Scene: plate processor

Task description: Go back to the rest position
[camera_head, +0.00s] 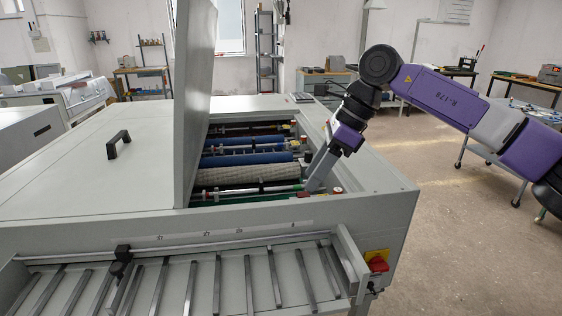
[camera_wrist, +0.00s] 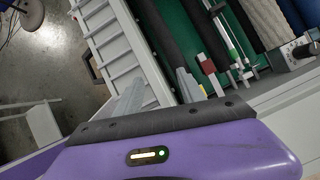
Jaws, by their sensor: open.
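The grey plate processor (camera_head: 95,180) fills the middle and left of the head view. Its lid (camera_head: 194,90) stands upright, and the bay beside it shows blue and light rollers (camera_head: 245,158). My arm reaches in from the right, and my gripper (camera_head: 316,182) points down at the right end of the open bay, close to the rollers' end fittings. In the wrist view, the two grey fingers of my gripper (camera_wrist: 158,93) stand apart with nothing seen between them. I cannot tell whether the fingertips touch anything in the bay.
A slatted tray (camera_head: 200,280) runs along the front of the machine, with a red switch (camera_head: 377,263) at its right end. A wheeled table (camera_head: 500,150) stands at the right, behind my arm. The floor (camera_head: 440,230) right of the machine is clear.

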